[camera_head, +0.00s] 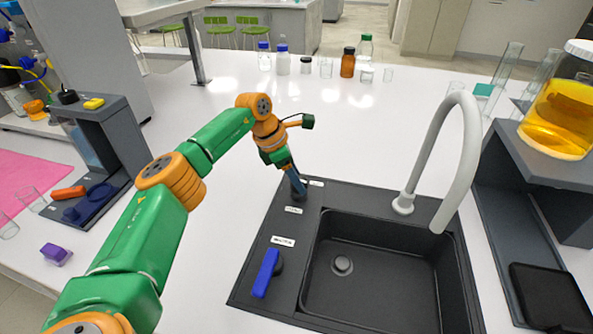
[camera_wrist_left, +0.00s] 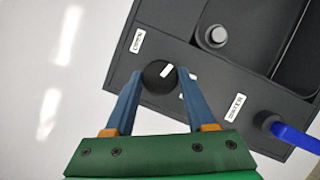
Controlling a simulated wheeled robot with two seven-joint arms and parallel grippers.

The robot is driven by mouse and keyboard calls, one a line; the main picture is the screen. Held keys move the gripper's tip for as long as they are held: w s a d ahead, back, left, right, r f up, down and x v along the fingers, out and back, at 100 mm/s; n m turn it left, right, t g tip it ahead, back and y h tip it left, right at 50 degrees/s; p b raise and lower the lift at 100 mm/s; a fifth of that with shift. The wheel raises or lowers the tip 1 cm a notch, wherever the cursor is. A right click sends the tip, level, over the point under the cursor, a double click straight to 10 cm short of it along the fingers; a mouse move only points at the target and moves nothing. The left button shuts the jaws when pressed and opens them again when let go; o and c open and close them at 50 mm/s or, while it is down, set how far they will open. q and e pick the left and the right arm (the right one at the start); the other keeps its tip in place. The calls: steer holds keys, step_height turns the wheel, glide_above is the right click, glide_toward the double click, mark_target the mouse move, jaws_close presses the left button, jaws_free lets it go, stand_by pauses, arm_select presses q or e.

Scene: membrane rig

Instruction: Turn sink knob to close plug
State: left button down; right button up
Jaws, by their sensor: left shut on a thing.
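The black round sink knob (camera_wrist_left: 156,80) with a white pointer mark sits on the dark sink surround, between the blue fingers of my left gripper (camera_wrist_left: 160,82) in the left wrist view. The gripper is shut on it. In the head view my left gripper (camera_head: 298,190) reaches down to the surround's back left corner, and its fingers hide the knob. The pointer slants to the upper right in the wrist view. My right gripper is out of view.
A blue lever (camera_head: 265,273) stands on the surround nearer the front. A tall grey faucet (camera_head: 470,150) arches over the basin at right. An amber liquid jar (camera_head: 560,118) stands on a grey stand. Bottles stand at the back.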

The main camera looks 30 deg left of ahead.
arm_select(q)
steer(key=shift+m+h, duration=0.3)
steer(key=shift+m, duration=0.6)
steer(key=shift+g+p, duration=0.3)
steer(key=shift+c, duration=1.2)
jaws_free()
steer(key=v, duration=0.7)
steer(key=shift+b, duration=0.35)
steer(key=shift+c, duration=0.2)
